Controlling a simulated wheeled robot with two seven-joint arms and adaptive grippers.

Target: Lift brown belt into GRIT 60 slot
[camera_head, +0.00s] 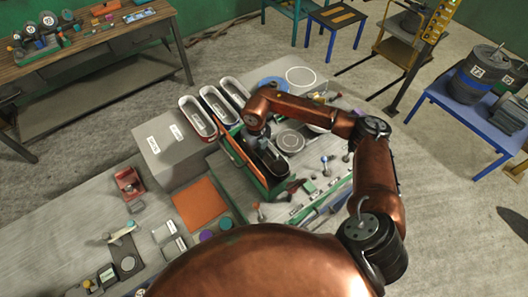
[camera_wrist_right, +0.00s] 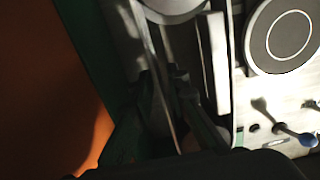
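My right gripper (camera_head: 262,143) is over the green belt machine (camera_head: 277,190), and my own wrist partly covers it. In the right wrist view its dark fingers (camera_wrist_right: 172,105) are low in the machine. A thin pale-edged belt strand (camera_wrist_right: 155,60) runs down between or beside them; shadow hides whether they touch it. A brown-orange strip (camera_head: 235,147) lies along the machine's left side; I cannot tell whether it is the brown belt. Several pale trays with long oval openings (camera_head: 198,118) stand behind the machine. Their grit labels are unreadable. My left gripper is not in view.
A grey box (camera_head: 170,150) with labels stands left of the machine. An orange mat (camera_head: 200,203) lies in front. Round discs (camera_head: 290,141) and small knobs (camera_head: 325,162) crowd the right side. A red holder (camera_head: 129,183) sits on the bench at left.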

